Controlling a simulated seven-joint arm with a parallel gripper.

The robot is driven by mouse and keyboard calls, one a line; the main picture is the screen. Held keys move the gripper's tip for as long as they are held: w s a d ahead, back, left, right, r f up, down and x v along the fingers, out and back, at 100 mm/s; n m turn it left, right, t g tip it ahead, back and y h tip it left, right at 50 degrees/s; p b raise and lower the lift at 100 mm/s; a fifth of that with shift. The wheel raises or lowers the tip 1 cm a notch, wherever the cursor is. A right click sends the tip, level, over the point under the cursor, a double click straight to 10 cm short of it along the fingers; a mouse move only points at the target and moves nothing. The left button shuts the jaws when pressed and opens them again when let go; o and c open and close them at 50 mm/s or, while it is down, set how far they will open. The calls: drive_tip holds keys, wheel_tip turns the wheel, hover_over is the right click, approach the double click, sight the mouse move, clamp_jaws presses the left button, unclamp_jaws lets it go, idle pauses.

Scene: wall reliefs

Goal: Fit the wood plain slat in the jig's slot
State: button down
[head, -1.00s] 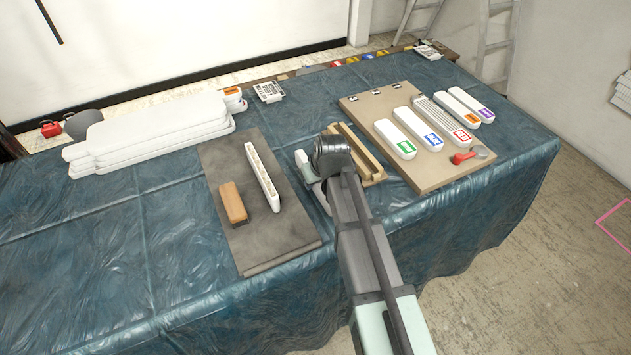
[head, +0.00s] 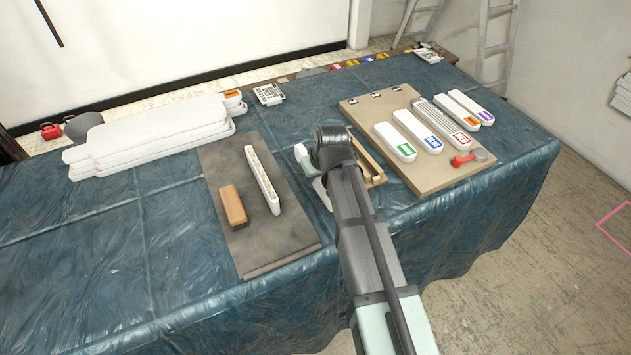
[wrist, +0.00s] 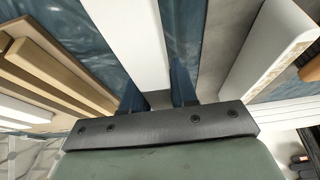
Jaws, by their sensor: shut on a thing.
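My gripper (wrist: 157,92) is shut on a plain slat (wrist: 130,40), which looks white and runs away from me between the two fingers.
Left of my gripper, a grey mat (head: 265,240) bears a patterned white bar (head: 262,182) and an orange-brown block (head: 232,206). White planks (head: 160,130) are stacked at far left.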

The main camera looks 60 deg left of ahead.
wheel_tip(320, 180, up, 6)
drive_tip(key=shift+f, duration=0.1)
drive_tip(key=shift+w+r, duration=0.25)
drive_tip(key=shift+w, duration=0.05)
drive_tip(key=shift+m, duration=0.9)
drive_tip(key=w+a, duration=0.1)
drive_tip(key=w, duration=0.4)
drive_tip(key=w+a, duration=0.1)
drive_tip(key=w, duration=0.3)
drive_tip(key=w+a, duration=0.1)
drive_tip(key=w, duration=0.4)
drive_tip(key=shift+w+a+r, duration=0.1)
drive_tip(key=shift+w+a, duration=0.05)
drive_tip(key=shift+w, duration=0.15)
drive_tip(key=a+n, duration=0.1)
drive_tip(key=a, duration=0.1)
drive_tip(key=w+a, duration=0.1)
drive_tip(key=shift+w+a+n, duration=0.2)
drive_tip(key=shift+a+n, duration=0.15)
drive_tip(key=shift+n, duration=0.05)
drive_tip(key=shift+f, duration=2.65)
